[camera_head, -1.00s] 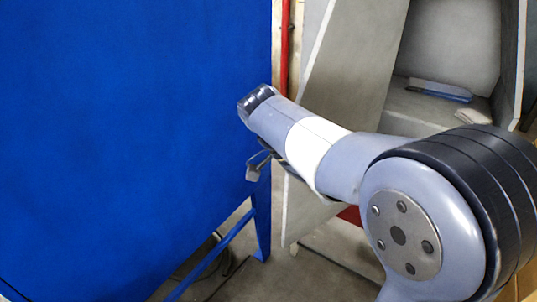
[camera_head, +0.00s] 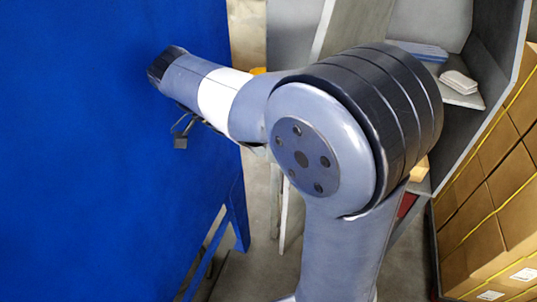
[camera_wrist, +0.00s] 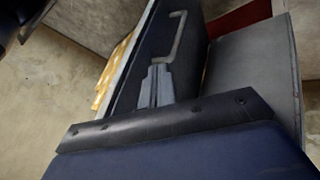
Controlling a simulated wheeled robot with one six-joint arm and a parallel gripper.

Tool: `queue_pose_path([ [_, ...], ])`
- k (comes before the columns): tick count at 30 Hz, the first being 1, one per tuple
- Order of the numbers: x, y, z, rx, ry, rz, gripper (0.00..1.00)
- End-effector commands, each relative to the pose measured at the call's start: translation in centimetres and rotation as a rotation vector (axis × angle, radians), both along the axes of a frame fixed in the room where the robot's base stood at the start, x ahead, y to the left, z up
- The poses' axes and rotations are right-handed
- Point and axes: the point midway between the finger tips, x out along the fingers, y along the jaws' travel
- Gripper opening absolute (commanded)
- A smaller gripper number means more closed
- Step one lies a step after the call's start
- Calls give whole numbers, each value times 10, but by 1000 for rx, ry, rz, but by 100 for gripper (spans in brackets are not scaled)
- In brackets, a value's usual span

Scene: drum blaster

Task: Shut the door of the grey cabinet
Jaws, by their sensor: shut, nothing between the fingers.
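The grey cabinet (camera_head: 503,45) stands open at the upper right of the head view, with its shelf showing. A slanted grey panel (camera_head: 352,25), which looks like its door, stands out to the left of the opening. My arm hides much of that panel. My gripper (camera_wrist: 155,72) is shut and empty in the wrist view. Its fingertips point at a dark panel with a bar handle (camera_wrist: 177,38); I cannot tell whether they touch it or whether it is the cabinet door. My fingers are not clearly visible in the head view.
A large blue panel (camera_head: 80,150) on a blue leg fills the left. Stacked cardboard boxes (camera_head: 490,210) stand at the right. A blue item (camera_head: 415,50) and a white stack (camera_head: 458,82) lie on the shelf. Yellow things (camera_wrist: 112,72) show beside the dark panel.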

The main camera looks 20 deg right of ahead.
Motion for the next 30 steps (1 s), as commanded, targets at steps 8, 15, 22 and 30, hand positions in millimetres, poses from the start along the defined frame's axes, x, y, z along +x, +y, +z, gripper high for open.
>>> queue_pose_path([
  [8,-9,-24,-31,-2,5,-3,0],
  [15,-16,-46,-63,-2,4,-3,0],
  [22,-19,-55,-77,0,2,-1,0],
  [30,-19,-56,-77,0,1,0,0],
])
